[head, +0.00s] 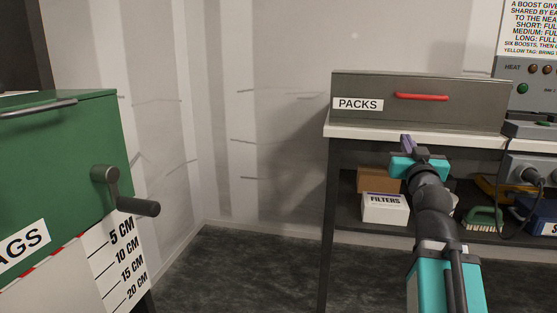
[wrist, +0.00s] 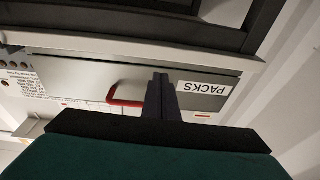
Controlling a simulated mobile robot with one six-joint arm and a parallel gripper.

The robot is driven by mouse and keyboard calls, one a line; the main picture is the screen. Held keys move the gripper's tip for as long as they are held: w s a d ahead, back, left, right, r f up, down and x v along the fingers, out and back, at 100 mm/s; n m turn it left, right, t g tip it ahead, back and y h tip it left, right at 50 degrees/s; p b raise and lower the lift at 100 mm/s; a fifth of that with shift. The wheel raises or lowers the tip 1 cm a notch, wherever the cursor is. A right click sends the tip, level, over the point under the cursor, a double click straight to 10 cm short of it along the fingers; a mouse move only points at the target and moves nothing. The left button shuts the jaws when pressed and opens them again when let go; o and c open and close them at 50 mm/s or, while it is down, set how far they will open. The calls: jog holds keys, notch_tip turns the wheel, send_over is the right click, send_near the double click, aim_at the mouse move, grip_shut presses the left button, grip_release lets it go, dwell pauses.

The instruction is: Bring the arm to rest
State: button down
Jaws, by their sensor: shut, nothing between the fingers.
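My gripper (head: 406,143) is raised in front of the bench at the right of the head view, just below the PACKS drawer box. Its fingers are shut with nothing between them. The wrist view is upside down and shows the shut fingers (wrist: 161,82) in front of the grey PACKS box (wrist: 75,78). The box's red handle (wrist: 124,94) shows beside the fingers, apart from them as far as I can tell. In the head view the PACKS box (head: 455,112) sits closed on the bench top.
A green cabinet (head: 60,150) with a crank handle (head: 125,190) and a centimetre scale (head: 122,262) stands at the left. A FILTERS box (head: 385,209) and a brush (head: 484,218) lie on the shelf under the bench (head: 327,131). The floor (head: 245,265) between cabinet and bench is clear.

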jog(key=w+a+f+g+y+p, duration=0.1)
jog(key=w+a+f+g+p, duration=0.3)
jog(key=f, duration=0.6)
jog(key=w+a+f+g+y+p, duration=0.1)
jog(key=a+f+g+y+p, duration=0.1)
jog(key=f+p, duration=0.6)
jog(key=s+a+f+n+g+y+p, duration=0.1)
jog(key=s+a+f+g+p, duration=0.3)
jog(key=f, duration=0.5)
jog(key=s+a+f+g+p, duration=0.25)
jog(key=s+f+p, duration=0.2)
jog(key=f, duration=0.55)
jog(key=s+a+f+g+p, duration=0.25)
jog(key=s+f+p, duration=0.2)
jog(key=s, duration=0.35)
jog(key=s+a+f+g+p, duration=0.1)
jog(key=s+f+g+p, duration=0.35)
jog(key=s, duration=0.35)
jog(key=s+a+f+n+g+p, duration=0.1)
jog(key=s+g+p, duration=0.5)
jog(key=s, duration=1.7)
jog(key=a+p, duration=0.1)
jog(key=p, duration=0.3)
jog(key=shift+s, duration=0.3)
jog(key=shift+s, duration=0.15)
